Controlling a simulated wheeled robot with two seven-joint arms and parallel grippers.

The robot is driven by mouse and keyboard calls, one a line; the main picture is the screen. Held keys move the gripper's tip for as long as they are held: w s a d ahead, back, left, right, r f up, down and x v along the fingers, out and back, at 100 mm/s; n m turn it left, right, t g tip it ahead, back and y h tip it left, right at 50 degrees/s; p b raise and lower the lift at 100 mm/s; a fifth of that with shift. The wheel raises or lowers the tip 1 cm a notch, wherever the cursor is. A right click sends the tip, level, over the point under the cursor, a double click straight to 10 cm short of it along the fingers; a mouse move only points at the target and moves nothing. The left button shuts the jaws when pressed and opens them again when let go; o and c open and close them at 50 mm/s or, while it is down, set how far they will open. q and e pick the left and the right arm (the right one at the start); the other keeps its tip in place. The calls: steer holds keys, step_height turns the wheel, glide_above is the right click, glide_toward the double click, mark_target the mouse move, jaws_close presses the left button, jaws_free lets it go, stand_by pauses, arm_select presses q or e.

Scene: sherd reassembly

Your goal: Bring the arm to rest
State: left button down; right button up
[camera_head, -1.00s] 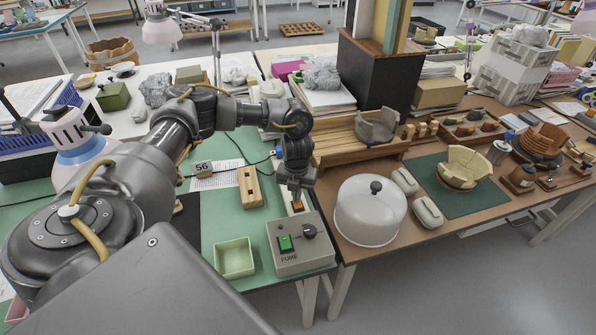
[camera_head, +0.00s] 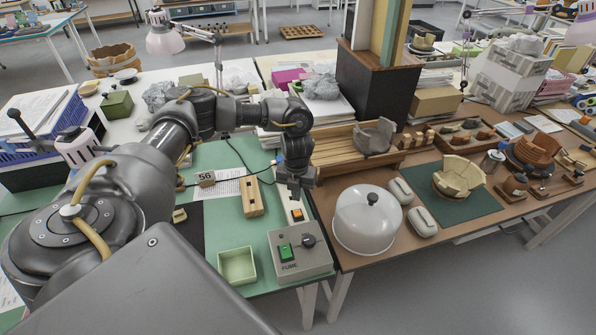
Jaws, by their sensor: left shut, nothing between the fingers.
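My left gripper (camera_head: 296,196) hangs from my left arm, pointing down over the green mat. It is shut and empty. It is above a white power strip (camera_head: 297,214) with an orange switch, behind the grey FUME control box (camera_head: 300,250). My left arm (camera_head: 195,120) reaches in from the left and bends down at the wrist. My right gripper is not in the picture.
A wooden block (camera_head: 251,197) and a pale green tray (camera_head: 237,265) lie left of the gripper. A clear dome (camera_head: 368,220) stands to the right, with a reassembled pot (camera_head: 459,177) on a green mat (camera_head: 455,208) beyond. A wooden rack (camera_head: 345,148) is behind.

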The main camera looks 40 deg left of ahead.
arm_select(q)
steer(key=shift+r+p, duration=0.3)
steer(key=shift+r, duration=0.45)
